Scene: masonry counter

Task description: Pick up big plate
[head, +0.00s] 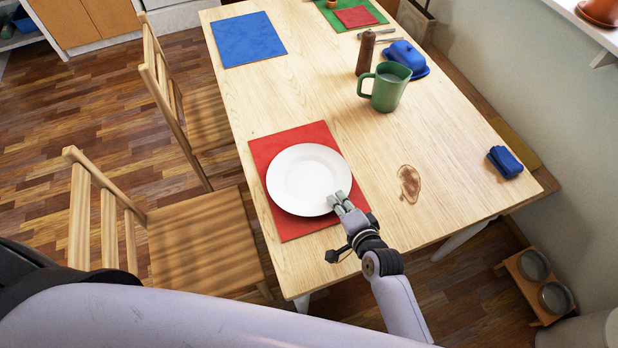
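The big plate (308,179) is white and round. It lies flat on a red placemat (277,148) near the table's left front corner. My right gripper (338,200) is at the plate's lower right rim, with its fingertips overlapping the rim in the picture. The fingers look close together, but I cannot tell whether they grip the rim or only stand over it. My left gripper is not in view.
A green mug (387,88), brown grinder (365,53) and blue butter dish (405,56) stand further back. A brown stain (409,184) and blue object (504,162) are at right. Wooden chairs (203,240) stand left. The table's middle is mostly clear.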

